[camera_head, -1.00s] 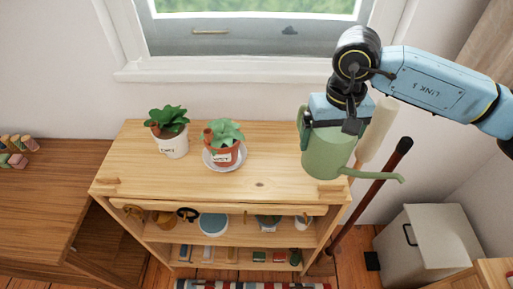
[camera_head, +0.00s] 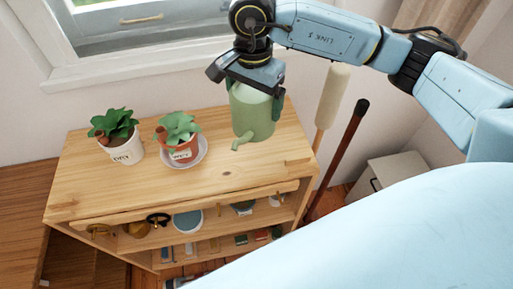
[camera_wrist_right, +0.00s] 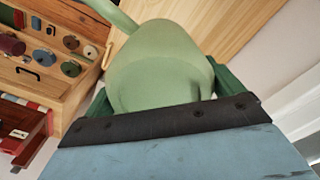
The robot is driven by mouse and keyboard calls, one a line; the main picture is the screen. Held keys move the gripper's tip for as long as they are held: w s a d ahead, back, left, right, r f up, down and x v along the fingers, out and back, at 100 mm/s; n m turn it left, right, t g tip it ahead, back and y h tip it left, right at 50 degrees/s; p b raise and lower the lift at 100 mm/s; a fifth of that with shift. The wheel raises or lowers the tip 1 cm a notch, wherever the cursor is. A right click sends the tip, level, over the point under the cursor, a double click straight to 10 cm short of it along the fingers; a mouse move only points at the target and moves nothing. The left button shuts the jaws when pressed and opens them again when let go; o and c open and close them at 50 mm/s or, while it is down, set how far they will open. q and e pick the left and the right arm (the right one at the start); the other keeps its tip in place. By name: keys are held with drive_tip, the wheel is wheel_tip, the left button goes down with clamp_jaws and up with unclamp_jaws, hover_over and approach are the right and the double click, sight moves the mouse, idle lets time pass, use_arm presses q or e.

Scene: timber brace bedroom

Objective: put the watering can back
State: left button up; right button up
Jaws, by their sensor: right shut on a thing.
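The green watering can (camera_head: 252,114) is at the back right of the wooden shelf unit's top (camera_head: 227,175), with its spout pointing toward the front. I cannot tell whether its base touches the wood. My right gripper (camera_head: 256,78) is shut on the watering can from above and covers its top. In the right wrist view the can (camera_wrist_right: 160,65) fills the middle, with its spout running to the upper left. My left gripper is not in view.
A potted plant marked DRY (camera_head: 121,148) and one marked WET (camera_head: 179,145) on a saucer (camera_head: 200,159) stand left of the can. A window is behind. Long-handled tools (camera_head: 345,145) lean at the right, near a pale bin (camera_head: 395,172). The top's front is bare.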

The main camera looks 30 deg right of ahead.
drive_tip(key=m, duration=0.6)
drive_tip(key=shift+w+r+m, duration=0.1)
drive_tip(key=shift+w+m, duration=0.05)
drive_tip(key=shift+m, duration=0.15)
drive_tip(key=m, duration=0.4)
drive_tip(key=shift+d+m, duration=0.1)
drive_tip(key=shift+m, duration=0.3)
drive_tip(key=m, duration=0.6)
drive_tip(key=shift+d, duration=0.15)
drive_tip(key=m, duration=0.4)
drive_tip(key=shift+d+f+m+b, duration=0.2)
drive_tip(key=shift+m+b, duration=0.1)
drive_tip(key=shift+m, duration=0.1)
wheel_tip(320, 180, down, 10)
drive_tip(key=shift+r, duration=0.1)
drive_tip(key=o, duration=1.6)
drive_tip(key=shift+f, duration=0.3)
drive_tip(key=shift+c, duration=0.2)
